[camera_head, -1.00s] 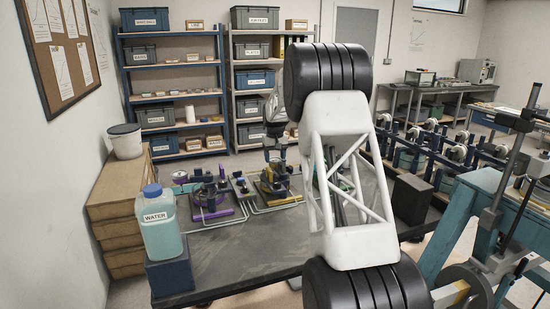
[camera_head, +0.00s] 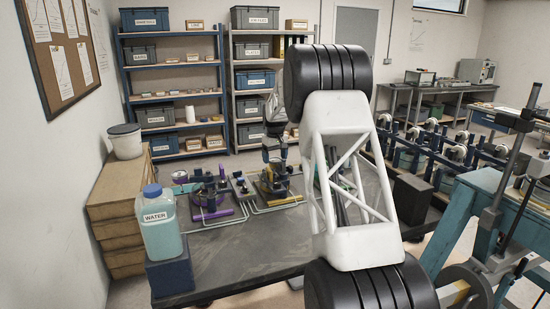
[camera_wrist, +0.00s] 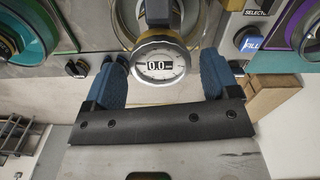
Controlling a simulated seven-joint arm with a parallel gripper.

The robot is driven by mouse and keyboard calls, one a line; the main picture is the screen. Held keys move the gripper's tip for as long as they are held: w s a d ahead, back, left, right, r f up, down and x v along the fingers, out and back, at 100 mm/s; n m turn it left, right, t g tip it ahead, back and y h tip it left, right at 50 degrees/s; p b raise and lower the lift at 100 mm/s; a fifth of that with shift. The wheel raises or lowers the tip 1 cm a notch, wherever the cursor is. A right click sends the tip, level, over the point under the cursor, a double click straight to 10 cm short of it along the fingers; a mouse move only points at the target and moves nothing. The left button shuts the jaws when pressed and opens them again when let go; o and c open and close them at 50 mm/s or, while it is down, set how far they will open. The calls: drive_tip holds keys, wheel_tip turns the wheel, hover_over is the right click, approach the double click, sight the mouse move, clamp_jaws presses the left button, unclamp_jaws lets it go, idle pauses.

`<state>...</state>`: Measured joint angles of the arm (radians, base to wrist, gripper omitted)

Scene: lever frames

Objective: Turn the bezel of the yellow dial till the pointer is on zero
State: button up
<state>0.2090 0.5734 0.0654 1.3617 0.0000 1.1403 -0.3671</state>
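My gripper (camera_wrist: 165,57) is open, with one blue finger on each side of the dial. The left finger is close to the rim; a gap shows at the right finger. I cannot tell whether either touches. In the head view my gripper (camera_head: 274,150) is over the yellow unit (camera_head: 272,184) on the bench, partly hidden by my arm.
A purple unit (camera_head: 209,196) stands left of the yellow one, with pipes between. A water bottle (camera_head: 160,222) stands at the bench's left end. In the wrist view a black knob (camera_wrist: 77,68) and a blue button (camera_wrist: 249,41) flank the dial. The bench front (camera_head: 250,252) is clear.

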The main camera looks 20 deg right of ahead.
sight(275, 160)
drive_tip(key=shift+o, duration=0.2)
drive_tip(key=shift+r, duration=0.15)
drive_tip(key=shift+r, duration=3.75)
drive_tip(key=shift+s+a+r, duration=0.2)
drive_tip(key=shift+s+r, duration=0.1)
drive_tip(key=shift+s, duration=0.05)
drive_tip(key=s+a+r, duration=0.4)
drive_tip(key=s, duration=0.7)
drive_tip(key=s+a+r+m+t, duration=0.1)
drive_tip(key=s+a+r, duration=0.3)
drive_tip(key=s, duration=0.6)
drive_tip(key=s+a+r, duration=0.3)
drive_tip(key=s+a, duration=0.2)
drive_tip(key=s, duration=0.6)
drive_tip(key=s+a+f, duration=0.2)
drive_tip(key=s+f, duration=0.1)
drive_tip(key=s, duration=0.9)
drive_tip(key=s+a+f+t, duration=0.1)
drive_tip(key=s+f, duration=0.3)
drive_tip(key=s, duration=0.8)
drive_tip(key=s+a+f+m, duration=0.1)
drive_tip(key=s+a+f, duration=0.3)
drive_tip(key=s, duration=0.8)
drive_tip(key=shift+s+t, duration=0.3)
drive_tip(key=shift+s, duration=0.1)
drive_tip(key=shift+a+f, duration=0.1)
